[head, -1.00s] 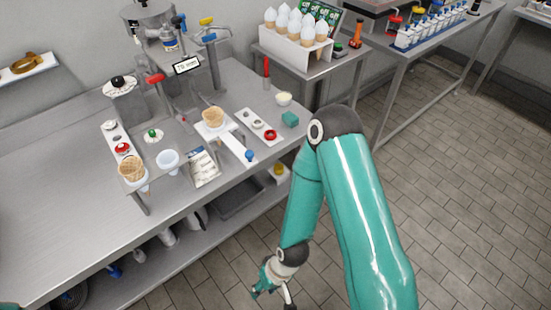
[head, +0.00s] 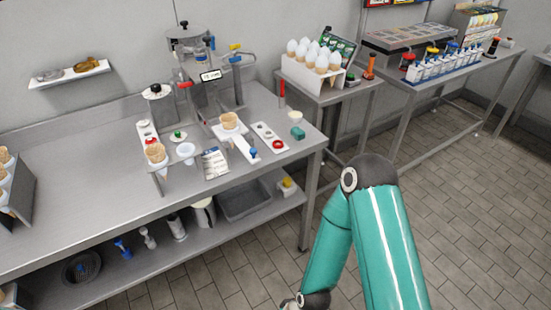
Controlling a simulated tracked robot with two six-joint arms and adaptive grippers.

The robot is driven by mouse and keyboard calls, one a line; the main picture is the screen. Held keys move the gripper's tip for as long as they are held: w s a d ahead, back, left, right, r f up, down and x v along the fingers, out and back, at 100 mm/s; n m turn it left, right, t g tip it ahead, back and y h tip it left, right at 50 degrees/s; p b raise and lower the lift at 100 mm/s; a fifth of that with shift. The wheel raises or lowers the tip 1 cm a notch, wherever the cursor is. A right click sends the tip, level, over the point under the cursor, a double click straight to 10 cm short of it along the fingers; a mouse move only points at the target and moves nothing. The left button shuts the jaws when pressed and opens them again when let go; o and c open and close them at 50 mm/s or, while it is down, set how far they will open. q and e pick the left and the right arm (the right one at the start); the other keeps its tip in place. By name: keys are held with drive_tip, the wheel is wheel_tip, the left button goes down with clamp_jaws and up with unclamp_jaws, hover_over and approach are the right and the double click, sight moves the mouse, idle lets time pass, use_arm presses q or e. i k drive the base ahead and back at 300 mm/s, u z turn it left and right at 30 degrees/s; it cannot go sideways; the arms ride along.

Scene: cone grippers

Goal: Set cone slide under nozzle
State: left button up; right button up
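The cone slide (head: 242,142) is a white bar with a blue knob (head: 253,153) at its front end, on the steel bench. A wafer cone (head: 229,120) sits in its rear part. The dispensing machine (head: 190,45) stands behind it, with a small display and colored handles. The nozzle itself is too small to make out, so I cannot tell how the cone lines up with it. My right arm shows at the lower right, but its gripper is below the picture edge. My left gripper is not in view.
A second wafer cone (head: 156,153) stands in a holder at the bench front. A white cup (head: 186,151), a printed packet (head: 214,163) and a white strip with a red ring (head: 270,137) are nearby. The bench's left part is largely clear. A rack of filled cones (head: 313,75) stands on a side table.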

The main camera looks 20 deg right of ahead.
sight(234, 135)
drive_tip(key=u, duration=0.2)
drive_tip(key=i, duration=0.85)
drive_tip(key=z, duration=0.1)
